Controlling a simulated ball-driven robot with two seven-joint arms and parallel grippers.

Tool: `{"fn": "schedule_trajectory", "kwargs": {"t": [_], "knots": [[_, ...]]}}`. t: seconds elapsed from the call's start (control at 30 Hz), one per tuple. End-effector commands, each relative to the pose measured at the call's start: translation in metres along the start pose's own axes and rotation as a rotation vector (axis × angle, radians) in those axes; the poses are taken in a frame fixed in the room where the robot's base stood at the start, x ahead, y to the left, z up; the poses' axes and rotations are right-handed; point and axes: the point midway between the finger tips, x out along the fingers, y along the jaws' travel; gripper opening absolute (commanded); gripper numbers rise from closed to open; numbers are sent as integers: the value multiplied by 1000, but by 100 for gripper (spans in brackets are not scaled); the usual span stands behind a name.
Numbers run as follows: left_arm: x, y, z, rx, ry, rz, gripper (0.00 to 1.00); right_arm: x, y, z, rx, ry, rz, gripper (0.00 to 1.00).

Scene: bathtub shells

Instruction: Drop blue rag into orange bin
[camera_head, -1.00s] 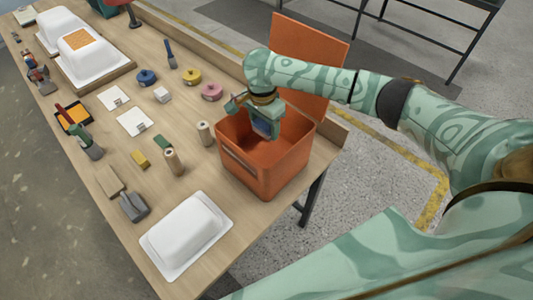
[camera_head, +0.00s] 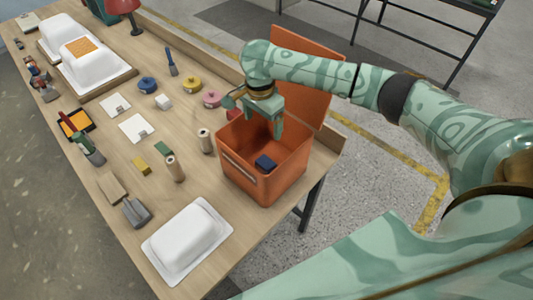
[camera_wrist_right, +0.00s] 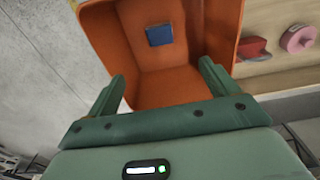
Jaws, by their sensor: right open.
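The orange bin (camera_head: 262,186) stands open at the right end of the table, with its lid raised at the back. The blue rag (camera_head: 265,162), a small dark blue folded piece, is inside the bin, apart from my gripper. In the right wrist view the blue rag (camera_wrist_right: 159,35) shows inside the orange bin (camera_wrist_right: 98,38), beyond the fingers. My right gripper (camera_head: 265,124) is over the bin's opening, fingers down, open and empty. In the right wrist view its two fingers (camera_wrist_right: 162,78) are spread apart with nothing between them. My left gripper is out of view.
A white bathtub shell (camera_head: 188,240) lies near the table's front edge, left of the bin. More white shells (camera_head: 92,65) are at the far left.

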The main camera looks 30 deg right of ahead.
Motion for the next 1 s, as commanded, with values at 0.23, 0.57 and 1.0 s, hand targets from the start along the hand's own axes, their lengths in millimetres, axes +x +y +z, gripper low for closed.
{"fn": "schedule_trajectory", "kwargs": {"t": [0.23,0.57,1.0], "knots": [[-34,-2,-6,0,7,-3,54,-75,-1,-1,1,2,-4,87],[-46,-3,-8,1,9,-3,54,-112,0,0,1,0,0,87],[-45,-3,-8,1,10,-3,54,-112,0,0,0,-1,0,87]]}}
